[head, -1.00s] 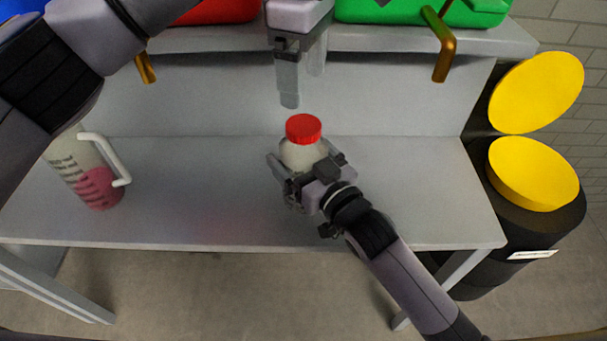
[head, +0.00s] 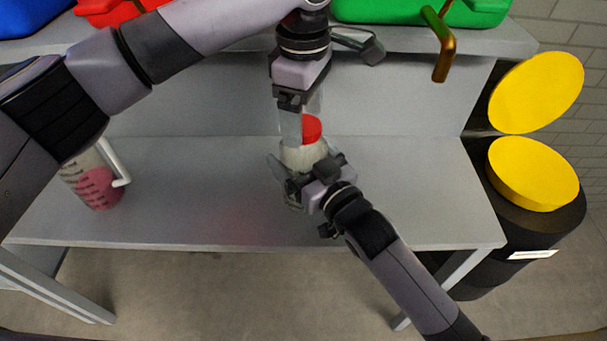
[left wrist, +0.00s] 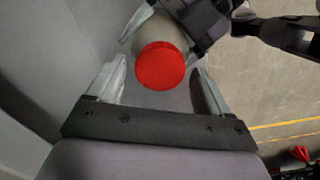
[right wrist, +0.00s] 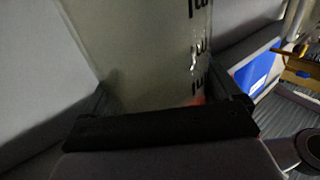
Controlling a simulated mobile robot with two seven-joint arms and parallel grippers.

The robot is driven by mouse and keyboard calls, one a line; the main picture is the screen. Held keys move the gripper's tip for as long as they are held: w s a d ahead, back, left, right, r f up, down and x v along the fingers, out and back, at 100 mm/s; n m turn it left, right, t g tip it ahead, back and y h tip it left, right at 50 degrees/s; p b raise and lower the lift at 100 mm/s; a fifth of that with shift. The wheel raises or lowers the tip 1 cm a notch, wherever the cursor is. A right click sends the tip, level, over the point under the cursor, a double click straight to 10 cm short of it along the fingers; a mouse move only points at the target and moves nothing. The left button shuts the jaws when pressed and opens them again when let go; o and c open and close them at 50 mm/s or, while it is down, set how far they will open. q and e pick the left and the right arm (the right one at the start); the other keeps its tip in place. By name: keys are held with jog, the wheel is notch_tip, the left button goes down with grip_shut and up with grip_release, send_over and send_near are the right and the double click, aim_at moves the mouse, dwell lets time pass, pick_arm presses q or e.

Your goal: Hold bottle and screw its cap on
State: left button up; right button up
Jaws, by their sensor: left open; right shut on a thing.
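The bottle (head: 302,155) is whitish and stands upright near the middle of the grey table, with the red cap (head: 312,128) on top. My right gripper (head: 294,178) is shut on the bottle's body from the front right; the body also fills the right wrist view (right wrist: 150,55). My left gripper (head: 300,125) points down from above, open, with its fingers at the cap's level. In the left wrist view the cap (left wrist: 160,66) lies between the open fingers (left wrist: 158,85), with gaps on both sides. Whether the cap is tight on its thread cannot be told.
A jug with pink content (head: 97,188) stands at the table's left. Red (head: 105,10) and green (head: 420,10) containers sit on the shelf above, with a copper-coloured spout (head: 443,60) hanging down. Black bins with yellow lids (head: 533,172) stand to the right. The table's right part is clear.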

pick_arm(q)
jog(key=shift+f, duration=0.45)
jog(key=shift+c, duration=0.3)
jog(key=c, duration=1)
jog(key=shift+c, duration=0.2)
